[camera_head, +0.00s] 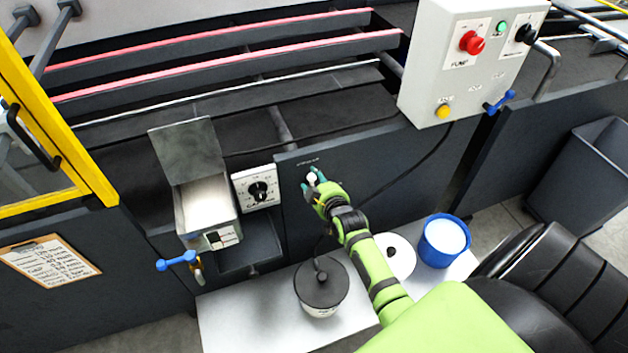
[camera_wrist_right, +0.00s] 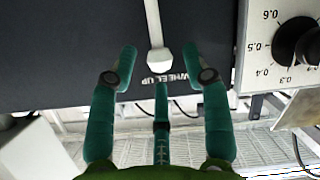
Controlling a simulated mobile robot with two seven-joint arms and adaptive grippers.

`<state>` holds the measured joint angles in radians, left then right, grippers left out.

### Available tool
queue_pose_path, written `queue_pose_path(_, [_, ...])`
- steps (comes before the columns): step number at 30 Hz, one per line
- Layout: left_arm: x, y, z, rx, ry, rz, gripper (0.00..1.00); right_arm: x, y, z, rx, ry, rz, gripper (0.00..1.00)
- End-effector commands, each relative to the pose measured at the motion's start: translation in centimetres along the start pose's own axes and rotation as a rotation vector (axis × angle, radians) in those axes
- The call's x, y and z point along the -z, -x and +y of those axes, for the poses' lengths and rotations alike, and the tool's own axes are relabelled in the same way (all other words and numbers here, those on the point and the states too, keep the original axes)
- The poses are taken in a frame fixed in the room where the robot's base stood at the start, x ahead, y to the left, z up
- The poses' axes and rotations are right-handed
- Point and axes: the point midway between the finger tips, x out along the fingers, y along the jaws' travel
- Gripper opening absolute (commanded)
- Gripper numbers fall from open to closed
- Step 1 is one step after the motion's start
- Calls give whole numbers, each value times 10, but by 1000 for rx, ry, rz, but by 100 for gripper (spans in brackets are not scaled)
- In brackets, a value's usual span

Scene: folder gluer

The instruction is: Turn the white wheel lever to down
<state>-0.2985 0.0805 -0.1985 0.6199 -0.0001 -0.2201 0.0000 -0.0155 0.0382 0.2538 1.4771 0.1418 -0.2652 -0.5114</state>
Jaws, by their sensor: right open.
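The white wheel lever (camera_head: 312,178) sits on the dark machine panel in the head view, below a small label. In the right wrist view the lever (camera_wrist_right: 155,35) is a white rod with a rounded knob end, next to the lettering "WHEEL UP". My right gripper (camera_head: 311,184) is at the lever in the head view. In the right wrist view the gripper (camera_wrist_right: 160,68) is open, with its teal fingers on either side of the knob and a third finger just below it. Gaps show beside the knob. My left gripper is not in view.
A white dial plate (camera_head: 256,188) and an open metal tray box (camera_head: 207,207) are left of the lever. A lidded pot (camera_head: 321,285) and blue bucket (camera_head: 443,240) stand below on a white surface. A control box (camera_head: 468,60) is upper right.

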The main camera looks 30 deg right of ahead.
Motion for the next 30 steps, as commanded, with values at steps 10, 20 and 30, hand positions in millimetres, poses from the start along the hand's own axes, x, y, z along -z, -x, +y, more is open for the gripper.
queue_pose_path(10, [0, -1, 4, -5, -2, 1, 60, 0, -12, 0, 1, 0, -1, 49])
queue_pose_path(20, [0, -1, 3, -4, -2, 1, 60, 0, -12, 0, 1, 0, -1, 0])
queue_pose_path(30, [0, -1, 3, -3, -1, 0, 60, -2, -12, 3, 14, -37, 8, 0])
